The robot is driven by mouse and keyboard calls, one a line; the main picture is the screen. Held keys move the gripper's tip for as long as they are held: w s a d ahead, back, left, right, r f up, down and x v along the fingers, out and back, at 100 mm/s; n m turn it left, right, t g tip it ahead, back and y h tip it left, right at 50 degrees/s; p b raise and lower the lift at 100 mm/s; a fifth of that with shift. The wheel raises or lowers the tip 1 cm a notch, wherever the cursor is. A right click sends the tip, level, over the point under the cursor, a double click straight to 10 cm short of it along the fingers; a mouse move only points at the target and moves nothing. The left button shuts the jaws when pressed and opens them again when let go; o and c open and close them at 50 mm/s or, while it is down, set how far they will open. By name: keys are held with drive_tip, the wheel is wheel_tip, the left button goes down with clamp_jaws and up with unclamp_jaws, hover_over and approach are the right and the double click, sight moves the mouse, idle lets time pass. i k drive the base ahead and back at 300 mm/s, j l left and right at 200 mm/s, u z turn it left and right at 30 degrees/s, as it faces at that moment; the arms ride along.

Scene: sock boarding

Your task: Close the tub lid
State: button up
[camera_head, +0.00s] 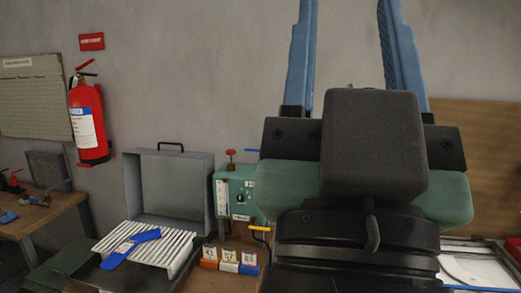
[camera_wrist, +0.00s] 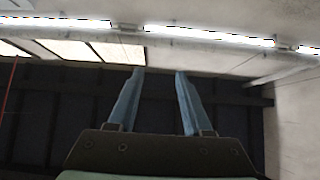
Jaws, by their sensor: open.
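A grey lid (camera_head: 150,191) stands upright and open at the left of the bench in the head view, its hollow inner side facing me. A dark handle (camera_head: 171,146) sits on its top edge. In front of it is a white ribbed rack (camera_head: 178,246) with a blue sock-shaped piece (camera_head: 130,247) lying across it. The tub body below is largely hidden or cut off. My gripper (camera_head: 346,20) is at the right, well apart from the lid, its blue fingers pointing up, open and empty. The wrist view shows the spread fingers (camera_wrist: 160,75) against the ceiling.
A green unit (camera_head: 236,193) with a red knob stands right of the lid. Small numbered blocks (camera_head: 229,260) sit before it. A red fire extinguisher (camera_head: 88,120) hangs on the wall, left. A side table (camera_head: 40,217) holds small tools. Space above the lid is clear.

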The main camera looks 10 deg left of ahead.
sight(131, 162)
drive_tip(key=i+j+u, duration=0.15)
drive_tip(key=i+j, duration=0.2)
drive_tip(key=i+j+u, duration=0.1)
drive_tip(key=i+j, duration=0.15)
drive_tip(key=i, duration=0.35)
drive_tip(key=i+j+u, duration=0.15)
drive_tip(key=i, duration=0.35)
drive_tip(key=i+j+u, duration=0.1)
drive_tip(key=i+j, duration=0.2)
drive_tip(key=i, duration=0.2)
drive_tip(key=i+j+u, duration=0.15)
drive_tip(key=i, duration=0.35)
drive_tip(key=i+l, duration=0.2)
drive_tip(key=i, duration=0.3)
